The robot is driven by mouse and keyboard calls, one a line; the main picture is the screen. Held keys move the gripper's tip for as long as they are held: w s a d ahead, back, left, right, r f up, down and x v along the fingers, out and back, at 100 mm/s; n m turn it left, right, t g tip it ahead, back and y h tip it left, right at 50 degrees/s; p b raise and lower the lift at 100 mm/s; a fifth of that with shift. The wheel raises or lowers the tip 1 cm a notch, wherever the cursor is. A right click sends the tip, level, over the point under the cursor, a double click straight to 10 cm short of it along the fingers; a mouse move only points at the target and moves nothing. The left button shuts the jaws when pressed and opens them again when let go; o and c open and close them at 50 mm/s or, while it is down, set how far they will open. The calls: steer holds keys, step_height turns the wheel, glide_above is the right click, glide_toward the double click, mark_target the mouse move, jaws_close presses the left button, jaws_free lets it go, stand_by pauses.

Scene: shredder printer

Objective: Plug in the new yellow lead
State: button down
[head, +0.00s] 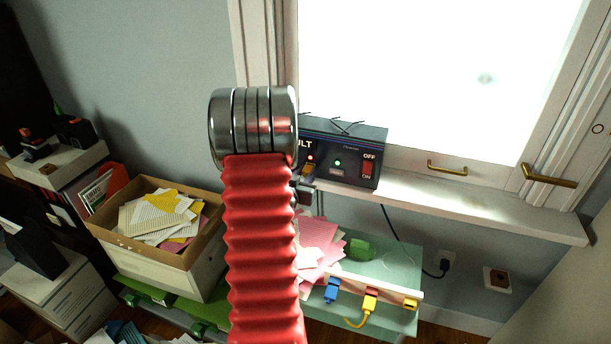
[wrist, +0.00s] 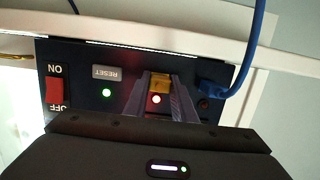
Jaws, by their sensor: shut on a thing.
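A dark control box (head: 343,150) stands on the windowsill. It has a red ON/OFF switch (head: 367,169), a green light and a red light. My gripper (wrist: 160,98) is shut on a yellow plug (wrist: 160,83) at the box's front, and the plug also shows in the head view (head: 309,170). I cannot tell whether the plug is fully seated or only against the face. A blue lead (wrist: 237,75) enters the box beside it. The wrist view shows the box upside down, with the RESET button (wrist: 106,73). My arm hides the box's left part in the head view.
A yellow cable (head: 357,322) loops beneath. A paper-filled carton (head: 150,245) stands left. The right sill is clear.

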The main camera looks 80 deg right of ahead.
steer(key=shift+d, duration=0.2)
steer(key=c, duration=1.4)
jaws_free()
steer(key=v, duration=1.3)
steer(key=shift+a, duration=0.35)
